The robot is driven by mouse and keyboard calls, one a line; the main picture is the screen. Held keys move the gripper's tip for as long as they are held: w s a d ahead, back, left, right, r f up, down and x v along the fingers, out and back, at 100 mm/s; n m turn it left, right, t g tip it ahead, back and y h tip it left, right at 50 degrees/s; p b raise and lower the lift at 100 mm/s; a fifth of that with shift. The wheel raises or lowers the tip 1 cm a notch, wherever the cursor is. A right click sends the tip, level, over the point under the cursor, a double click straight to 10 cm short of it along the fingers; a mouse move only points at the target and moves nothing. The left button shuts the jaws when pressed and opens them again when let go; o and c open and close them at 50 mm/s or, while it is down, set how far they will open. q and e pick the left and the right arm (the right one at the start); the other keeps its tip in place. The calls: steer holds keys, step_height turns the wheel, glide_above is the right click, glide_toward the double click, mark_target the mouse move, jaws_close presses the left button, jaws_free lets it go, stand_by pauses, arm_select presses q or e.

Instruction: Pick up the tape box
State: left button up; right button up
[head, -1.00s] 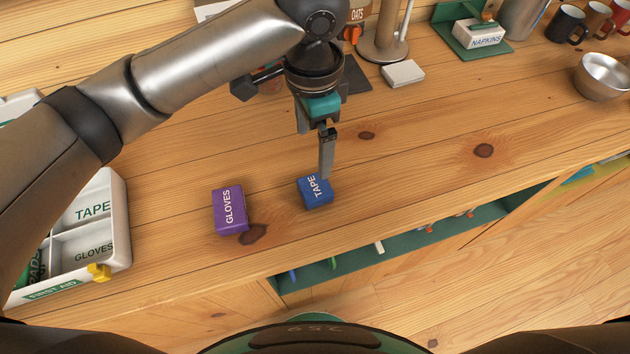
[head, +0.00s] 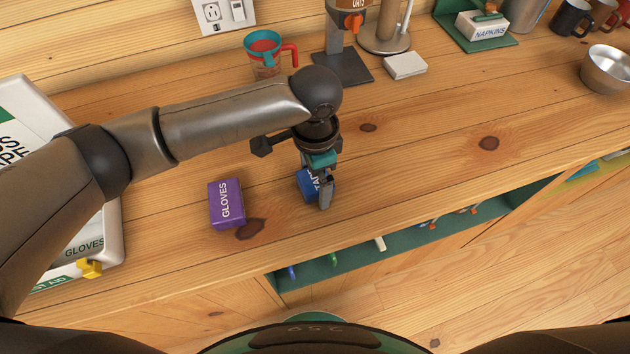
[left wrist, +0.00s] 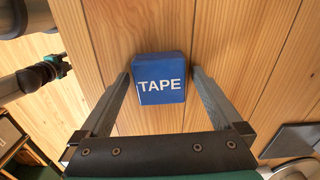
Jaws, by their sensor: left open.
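The blue tape box (head: 307,185) lies on the wooden counter, partly hidden by my left gripper in the head view. In the left wrist view the tape box (left wrist: 159,92) shows its top with the white word TAPE. My left gripper (head: 318,200) is open and low over it. In the left wrist view one finger is on each side of the box, with the tips close to its sides; I cannot tell whether they touch. What looks like part of my right arm shows small at the left edge of that view; its jaws are unclear.
A purple gloves box (head: 227,204) lies left of the tape box. The first-aid case (head: 112,240) stands further left. A red-handled measuring cup (head: 266,58), a dispenser base (head: 342,68) and a white block (head: 405,65) stand behind.

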mark_target(315, 179)
arm_select(q)
steer(key=shift+c, duration=0.4)
steer(key=c, duration=1.2)
steer(key=shift+c, duration=0.2)
step_height(315, 179, up, 20)
steer(key=p, duration=0.3)
steer(key=shift+p, duration=0.35)
